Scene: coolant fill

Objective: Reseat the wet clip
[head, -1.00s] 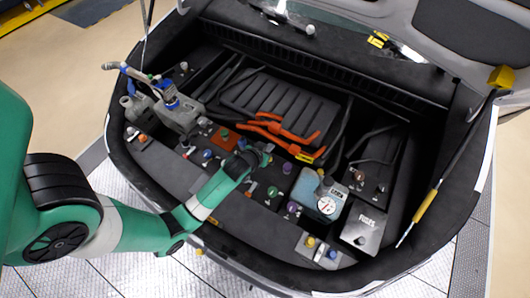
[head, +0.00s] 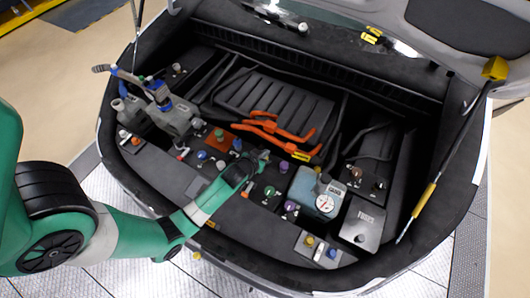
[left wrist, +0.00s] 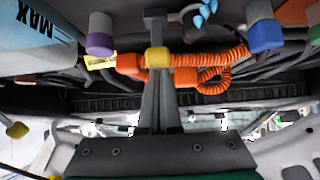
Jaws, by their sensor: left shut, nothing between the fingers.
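I cannot tell which small part is the wet clip. My left gripper (head: 262,158) is over the middle of the car's front compartment, beside the orange hoses (head: 272,128) and among small coloured knobs. It is shut with nothing held. In the left wrist view, its narrow closed fingers (left wrist: 156,95) reach up the middle of the picture. A yellow-capped piece (left wrist: 158,57) shows in line with them; I cannot tell if they touch. Orange corrugated hose (left wrist: 215,85) lies behind. A green knob (head: 269,191) is just below the gripper in the head view. My right gripper is out of view.
A blue reservoir with a gauge (head: 325,202) and a silver fuse box (head: 363,220) stand to the right. A grey bottle with a spray-like head (head: 172,112) stands at left. A thin strut (head: 430,190) rises at right. Hoses crowd the back.

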